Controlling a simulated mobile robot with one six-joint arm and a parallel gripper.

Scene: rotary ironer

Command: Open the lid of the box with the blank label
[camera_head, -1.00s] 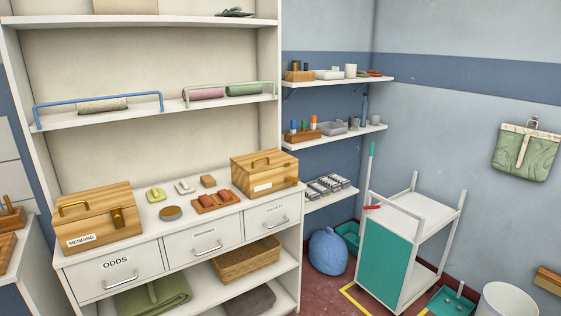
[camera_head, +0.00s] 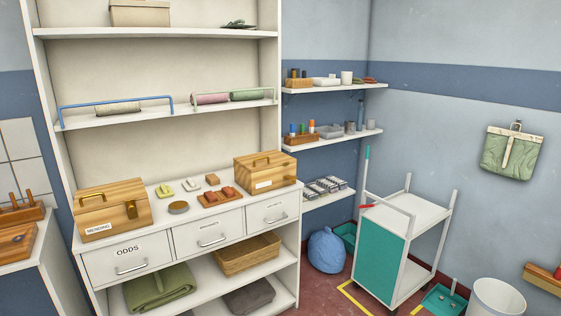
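The box with the blank label (camera_head: 265,173) is a light wooden box with a handle on its lid. It stands at the right end of the white counter, its lid shut and a white blank label (camera_head: 264,184) on its front. My gripper is not in view.
Drawers with handles sit below, one labelled ODDS (camera_head: 129,260). A white and green trolley (camera_head: 381,265) stands on the floor at right.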

